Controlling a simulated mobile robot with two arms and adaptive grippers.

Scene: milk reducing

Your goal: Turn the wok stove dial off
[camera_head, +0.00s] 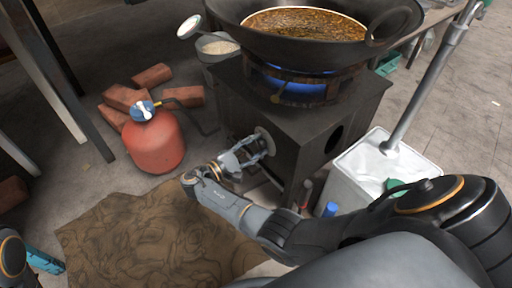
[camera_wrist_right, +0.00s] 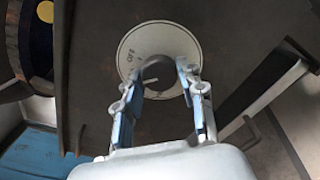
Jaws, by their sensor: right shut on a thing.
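The wok stove (camera_head: 305,150) is a dark box with a round white dial plate (camera_head: 266,141) on its side facing me. In the right wrist view the plate (camera_wrist_right: 133,44) carries the mark OFF near its upper left. The dark knob (camera_wrist_right: 158,70) at its centre has a pale pointer line toward the right, away from OFF. My right gripper (camera_head: 262,147) reaches the dial, and its two fingers (camera_wrist_right: 161,83) are shut on the knob from both sides. A blue flame (camera_head: 296,78) burns under the wok (camera_head: 333,47). My left gripper does not show.
A red gas cylinder (camera_head: 154,143) with a blue-topped valve stands left of the stove, near several bricks (camera_head: 152,75). A white bin (camera_head: 362,171) is close on the right. A brown patterned mat (camera_head: 150,240) lies in front. A pot (camera_head: 217,48) stands behind the stove's left side.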

